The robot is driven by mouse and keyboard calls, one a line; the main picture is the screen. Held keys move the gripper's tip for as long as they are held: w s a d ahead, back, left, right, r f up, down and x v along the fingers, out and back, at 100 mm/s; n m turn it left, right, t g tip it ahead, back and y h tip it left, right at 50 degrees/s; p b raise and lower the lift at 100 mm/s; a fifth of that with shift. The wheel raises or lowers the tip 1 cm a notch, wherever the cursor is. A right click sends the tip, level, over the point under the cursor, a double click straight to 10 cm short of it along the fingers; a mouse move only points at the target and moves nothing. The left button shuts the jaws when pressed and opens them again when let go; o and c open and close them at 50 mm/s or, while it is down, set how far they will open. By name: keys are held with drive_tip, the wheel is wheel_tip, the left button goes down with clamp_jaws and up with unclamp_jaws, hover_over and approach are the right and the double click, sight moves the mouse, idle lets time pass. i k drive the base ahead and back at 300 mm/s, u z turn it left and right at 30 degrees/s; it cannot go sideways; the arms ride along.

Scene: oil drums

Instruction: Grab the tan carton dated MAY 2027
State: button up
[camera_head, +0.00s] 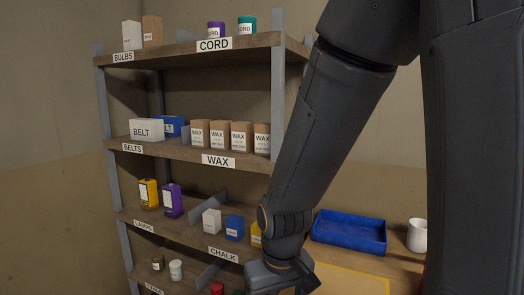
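Several tan cartons labelled WAX (221,134) stand upright in a row on the middle shelf, above the WAX shelf label. Small print shows under the word on each, but it is too small to read, so I cannot tell which is dated MAY 2027. The rightmost one (262,139) is close to the rack's front right post. Another tan carton (152,30) stands on the top shelf above the BULBS label, its print unreadable. My gripper (284,281) is low in front of the rack, below the cartons and apart from them. Its fingertips are not clearly visible.
The shelf rack (278,95) has upright posts and low dividers. A white BELT box (146,129) stands left of the cartons. Lamp and chalk boxes stand on the shelf below. A blue tray (349,246) and white cup (417,236) are on the surface at right.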

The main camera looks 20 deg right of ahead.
sight(221, 130)
drive_tip(key=u, duration=0.35)
drive_tip(key=k, duration=0.45)
drive_tip(key=u, duration=1.35)
drive_tip(key=i, duration=1.2)
drive_tip(key=z, duration=1)
drive_tip(key=i, duration=0.9)
drive_tip(key=z, duration=0.95)
